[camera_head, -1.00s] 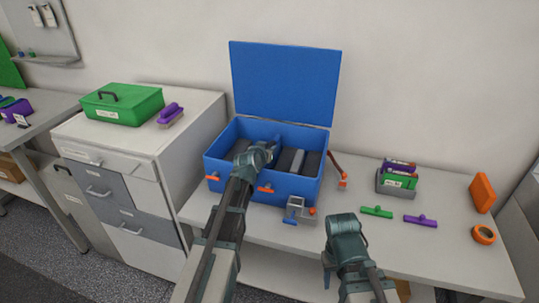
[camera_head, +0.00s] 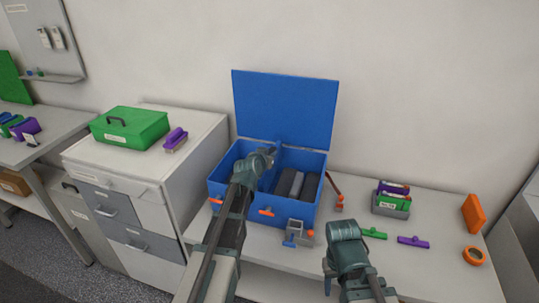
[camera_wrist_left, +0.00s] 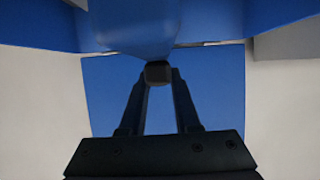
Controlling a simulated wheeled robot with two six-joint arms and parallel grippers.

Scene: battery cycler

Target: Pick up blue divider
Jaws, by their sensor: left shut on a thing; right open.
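The blue case (camera_head: 290,213) stands open on the table with its lid (camera_head: 285,108) upright behind it. My left gripper (camera_head: 270,153) is over the left part of the case, shut on the blue divider. A narrow blue strip of the divider (camera_head: 278,150) shows beside the gripper. In the left wrist view, the fingertips (camera_wrist_left: 158,72) meet at a small dark piece, and the blue divider (camera_wrist_left: 137,25) fills the space just beyond them. My right gripper (camera_head: 328,285) is in front of the table, open, its fingers mostly hidden by its wrist.
Dark grey blocks (camera_head: 298,184) fill the right part of the case. A grey-and-blue bracket (camera_head: 299,233) stands at its front. A green clip (camera_head: 374,233), a purple clip (camera_head: 413,240) and an orange tape roll (camera_head: 474,255) lie to the right.

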